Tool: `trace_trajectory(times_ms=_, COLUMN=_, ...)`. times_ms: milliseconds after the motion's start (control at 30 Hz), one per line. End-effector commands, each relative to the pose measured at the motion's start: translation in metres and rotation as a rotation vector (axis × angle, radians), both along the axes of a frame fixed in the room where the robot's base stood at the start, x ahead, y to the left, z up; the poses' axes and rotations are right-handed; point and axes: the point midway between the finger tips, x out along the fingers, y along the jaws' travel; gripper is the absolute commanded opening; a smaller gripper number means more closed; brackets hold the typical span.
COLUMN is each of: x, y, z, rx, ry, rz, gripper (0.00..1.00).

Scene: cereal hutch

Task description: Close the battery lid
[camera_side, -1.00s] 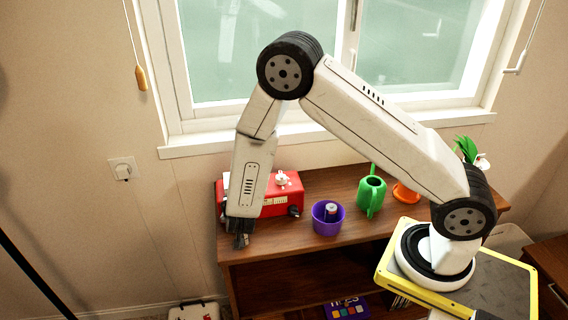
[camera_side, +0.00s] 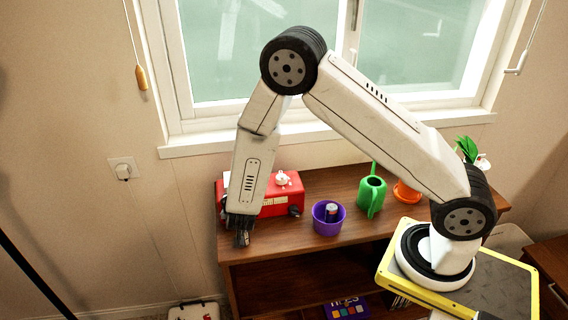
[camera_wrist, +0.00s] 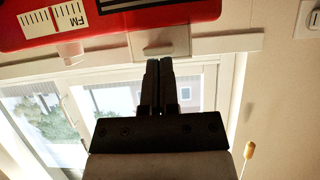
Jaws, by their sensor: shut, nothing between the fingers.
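A red radio (camera_side: 292,190) stands on the wooden cabinet top, partly hidden behind my forearm in the side view. In the wrist view the red radio (camera_wrist: 110,18) fills the top, with a white FM dial. A small pinkish flap-like piece (camera_wrist: 160,42) sits at its edge; it may be the battery lid, but I cannot tell for sure. My gripper (camera_wrist: 158,65) is shut and empty, with its tips close to that piece; I cannot tell whether they touch. In the side view my gripper (camera_side: 242,238) points down at the left front of the cabinet.
A purple pot (camera_side: 328,218) with a small can-like object inside stands right of the radio. A green watering can (camera_side: 371,193) and an orange dish (camera_side: 406,193) stand farther right. The window (camera_side: 250,50) is behind. The cabinet top (camera_side: 280,240) is clear at the front.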

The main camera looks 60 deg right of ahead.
Motion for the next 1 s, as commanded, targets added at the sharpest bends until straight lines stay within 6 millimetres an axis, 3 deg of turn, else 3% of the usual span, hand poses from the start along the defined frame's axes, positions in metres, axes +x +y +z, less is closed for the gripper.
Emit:
trace_trajectory(times_ms=467, x=-0.009, y=0.005, z=-0.002, rx=0.007, ry=0.024, rz=0.004, gripper=0.00)
trace_trajectory(times_ms=1000, x=-0.044, y=0.044, z=0.032, rx=0.001, ry=0.006, rz=0.005, gripper=0.00)
